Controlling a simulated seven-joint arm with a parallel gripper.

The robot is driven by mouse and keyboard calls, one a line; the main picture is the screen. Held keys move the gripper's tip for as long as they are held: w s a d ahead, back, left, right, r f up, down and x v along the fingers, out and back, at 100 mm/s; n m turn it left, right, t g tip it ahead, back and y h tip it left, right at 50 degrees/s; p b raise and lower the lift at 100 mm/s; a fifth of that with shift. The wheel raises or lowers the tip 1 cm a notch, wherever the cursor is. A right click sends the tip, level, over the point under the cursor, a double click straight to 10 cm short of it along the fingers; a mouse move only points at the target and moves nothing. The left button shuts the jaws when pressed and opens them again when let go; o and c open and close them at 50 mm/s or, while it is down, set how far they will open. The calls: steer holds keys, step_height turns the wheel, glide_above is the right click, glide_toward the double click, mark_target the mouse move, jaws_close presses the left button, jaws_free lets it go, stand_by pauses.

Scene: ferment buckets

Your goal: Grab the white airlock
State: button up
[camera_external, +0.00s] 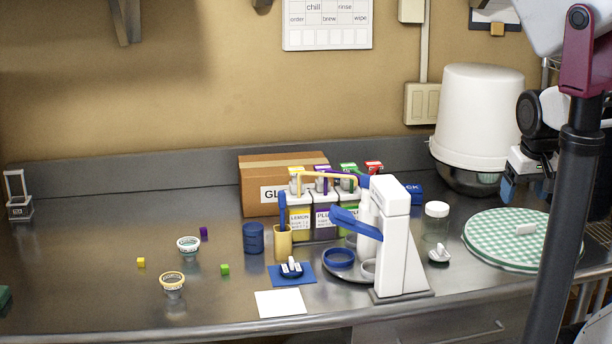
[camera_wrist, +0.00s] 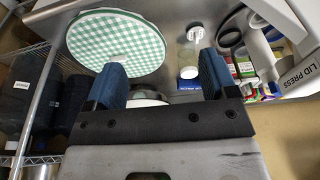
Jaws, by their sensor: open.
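A small white airlock (camera_external: 438,252) with a dark base stands on the steel counter, right of the white lid press and in front of a clear jar. A small white piece also shows in the wrist view (camera_wrist: 195,33), beyond the jar, and looks like the same airlock. My gripper (camera_wrist: 160,78) is open and empty, its two blue fingers apart.
The lid press (camera_external: 393,240) stands close left of the airlock. The clear jar (camera_external: 435,222) with white lid is just behind it. A green checked round cover (camera_external: 490,246) lies to the right, bearing a white block (camera_external: 526,229). A white mat (camera_external: 280,303) is empty.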

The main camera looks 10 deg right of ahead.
steer(key=w+v, duration=0.1)
steer(key=v, duration=0.4)
steer(key=w+a+r+m+t+y, duration=0.1)
steer(key=w+a+r+m+y, duration=0.2)
steer(key=w+a, duration=0.8)
steer(key=w+a+r+m+y, duration=0.2)
steer(key=w+a+m+y, duration=0.25)
steer(key=w+a, duration=0.6)
steer(key=m+t+y, duration=0.2)
steer(key=m+y, duration=0.3)
steer(key=m, duration=1)
glide_above(185, 245)
steer(key=s+d, duration=0.4)
step_height(185, 245, down, 5)
steer(key=f, duration=2.5)
steer(key=shift+w+d+f, duration=0.2)
steer(key=shift+d+f, duration=0.05)
steer(key=shift+x, duration=2.45)
